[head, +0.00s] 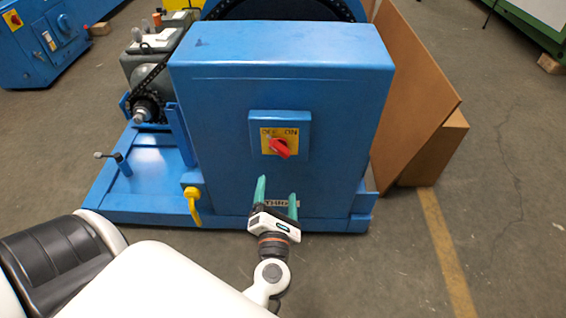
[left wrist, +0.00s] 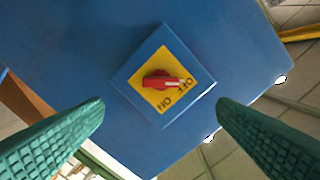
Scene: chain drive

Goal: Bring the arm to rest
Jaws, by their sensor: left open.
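A red rotary knob (head: 280,148) sits on a yellow plate marked OFF and ON, on a blue switch box on the front of the blue machine housing (head: 220,100). My left gripper (head: 277,188) is open and empty, in front of the housing and below the switch. Its two green fingers point up toward the housing. In the left wrist view the knob (left wrist: 160,81) lies ahead between and beyond the open fingers, apart from them. There the knob's narrow end lies near the OFF lettering. My right gripper is not in view.
A yellow hook-shaped handle (head: 192,205) stands out at the housing's lower left. A motor and chain sprocket (head: 147,108) sit left of the housing. Brown boards (head: 415,95) lean at its right. Clear floor (head: 510,200) lies at the right.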

